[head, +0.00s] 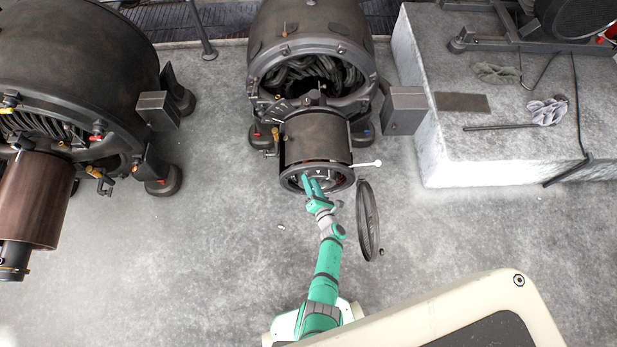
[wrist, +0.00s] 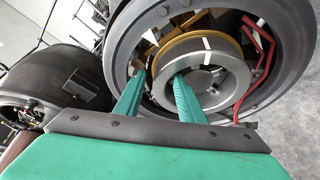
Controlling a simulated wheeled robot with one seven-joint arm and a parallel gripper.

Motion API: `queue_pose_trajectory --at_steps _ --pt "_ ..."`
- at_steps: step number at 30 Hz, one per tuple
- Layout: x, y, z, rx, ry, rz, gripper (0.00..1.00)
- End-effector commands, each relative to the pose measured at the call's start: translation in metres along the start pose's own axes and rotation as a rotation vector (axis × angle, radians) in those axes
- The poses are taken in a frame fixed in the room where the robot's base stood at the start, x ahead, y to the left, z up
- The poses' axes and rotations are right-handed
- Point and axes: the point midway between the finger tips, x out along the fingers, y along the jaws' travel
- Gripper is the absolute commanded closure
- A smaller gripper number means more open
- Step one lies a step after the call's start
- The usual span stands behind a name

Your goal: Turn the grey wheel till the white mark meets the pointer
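The grey wheel (wrist: 215,68) sits inside the round dark end housing of the middle dynamo; it shows small in the head view (head: 322,182). A short white mark (wrist: 207,43) is on the wheel's upper rim. A small white triangle (wrist: 163,10), which looks like the pointer, is on the housing above, to the left of the mark; they are not lined up. My gripper (wrist: 159,77) is open, with green fingers apart at the wheel's left side. One finger is left of the rim, the other in front of the wheel's face. I cannot tell whether either touches.
Red cables (wrist: 262,50) run inside the housing at right. A white-knobbed rod (head: 368,164) sticks out right of the housing. Another dynamo (head: 75,60) stands left, with clear floor between. A stone block (head: 460,150) is at right.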

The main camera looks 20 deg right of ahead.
Motion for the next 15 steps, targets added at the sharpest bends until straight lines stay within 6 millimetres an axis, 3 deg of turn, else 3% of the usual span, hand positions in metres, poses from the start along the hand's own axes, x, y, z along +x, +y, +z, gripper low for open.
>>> queue_pose_trajectory --at_steps 6,15 --pt "0.021 0.000 0.000 0.001 0.000 -0.001 0.64" --pt "0.028 0.000 0.000 0.002 0.000 -0.001 0.64"
